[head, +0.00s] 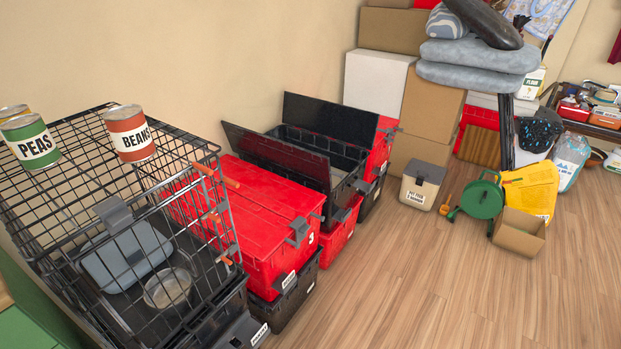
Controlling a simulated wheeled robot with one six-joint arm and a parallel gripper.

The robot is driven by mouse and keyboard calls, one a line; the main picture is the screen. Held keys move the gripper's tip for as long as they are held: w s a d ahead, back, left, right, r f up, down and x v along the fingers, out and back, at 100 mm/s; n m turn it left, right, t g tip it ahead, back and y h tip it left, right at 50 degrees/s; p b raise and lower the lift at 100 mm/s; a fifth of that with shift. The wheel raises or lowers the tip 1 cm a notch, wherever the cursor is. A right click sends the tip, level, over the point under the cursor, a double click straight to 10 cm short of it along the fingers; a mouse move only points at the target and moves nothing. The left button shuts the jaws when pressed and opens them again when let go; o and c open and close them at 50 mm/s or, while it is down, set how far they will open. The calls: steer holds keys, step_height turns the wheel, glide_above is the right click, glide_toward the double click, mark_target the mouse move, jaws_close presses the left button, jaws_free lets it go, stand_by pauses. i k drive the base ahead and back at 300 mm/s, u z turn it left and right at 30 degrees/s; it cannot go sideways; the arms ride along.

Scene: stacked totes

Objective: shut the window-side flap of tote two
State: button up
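An open black tote (345,189) sits in the row of stacked totes along the wall, on a red tote (340,234). Its near-left flap (275,158) stands up and leans outward over the neighbouring red tote. Its far flap (330,121) stands up along the back. No number is readable on this tote, so I cannot tell that it is tote two. The red tote beside it (265,215) has a closed lid and carries a "3". No window shows, so I cannot tell which flap is window-side. My gripper is not in view.
A wire crate (185,140) with a peas can (30,142) and a beans can (130,133) on top stands at left. A lidded bin (422,186), green reel (482,199) and small cardboard box (519,232) stand at right. The wood floor (430,290) in front is clear.

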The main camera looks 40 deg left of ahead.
mark_target(345, 124)
steer(key=u, duration=0.25)
steer(key=i, duration=0.65)
steer(key=u, duration=1)
steer(key=i, duration=1.05)
steer(key=z, duration=0.8)
steer(key=i, duration=0.65)
steer(key=u, duration=0.5)
steer(key=i, duration=0.8)
steer(key=u, duration=0.85)
